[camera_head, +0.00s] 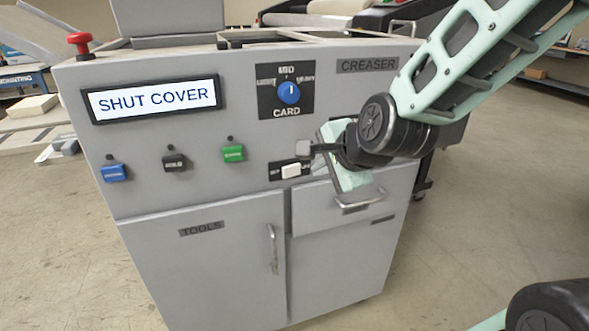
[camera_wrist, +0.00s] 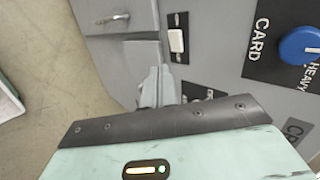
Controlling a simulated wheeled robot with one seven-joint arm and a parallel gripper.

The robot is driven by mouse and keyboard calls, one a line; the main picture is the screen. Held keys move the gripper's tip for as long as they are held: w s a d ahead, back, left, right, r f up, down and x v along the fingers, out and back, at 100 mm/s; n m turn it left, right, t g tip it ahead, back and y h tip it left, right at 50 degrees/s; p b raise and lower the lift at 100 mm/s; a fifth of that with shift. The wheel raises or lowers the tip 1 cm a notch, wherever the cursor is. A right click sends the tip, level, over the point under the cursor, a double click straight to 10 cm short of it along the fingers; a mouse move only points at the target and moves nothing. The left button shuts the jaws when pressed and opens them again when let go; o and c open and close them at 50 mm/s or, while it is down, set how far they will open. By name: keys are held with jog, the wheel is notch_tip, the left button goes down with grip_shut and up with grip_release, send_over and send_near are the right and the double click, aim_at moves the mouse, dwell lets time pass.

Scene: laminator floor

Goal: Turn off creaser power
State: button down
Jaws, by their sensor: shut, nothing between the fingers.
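The grey creaser (camera_head: 345,95) has its front panel facing me. A white rocker switch (camera_head: 291,170) sits on a small dark labelled plate, low on the panel's right side; its label is partly hidden and too small to read. It also shows in the wrist view (camera_wrist: 176,41). I cannot tell which way the rocker is tipped. My gripper (camera_head: 304,148) is shut and empty, just above and slightly right of the switch in the head view. Its fingers (camera_wrist: 156,88) show beside the switch in the wrist view, apart from it in the picture.
A display (camera_head: 153,99) reads "SHUT COVER". A blue card knob (camera_head: 289,93) is above the switch. Blue (camera_head: 115,173), black (camera_head: 174,163) and green (camera_head: 233,153) buttons lie left. A red knob (camera_head: 79,42) is on top. A drawer handle (camera_head: 360,205) projects below my gripper.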

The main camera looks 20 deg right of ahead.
jog(key=shift+p+x, duration=0.8)
jog(key=shift+p, duration=0.65)
jog(key=p, duration=0.3)
send_near(289, 172)
jog(key=x, duration=0.5)
jog(key=shift+f, duration=0.6)
jog(key=shift+w+a, duration=0.1)
jog(key=shift+w, duration=0.15)
jog(key=shift+w+a+m, duration=0.25)
jog(key=shift+m, duration=0.05)
jog(key=shift+d+h, duration=0.15)
jog(key=shift+h, duration=0.15)
jog(key=shift+w, duration=0.1)
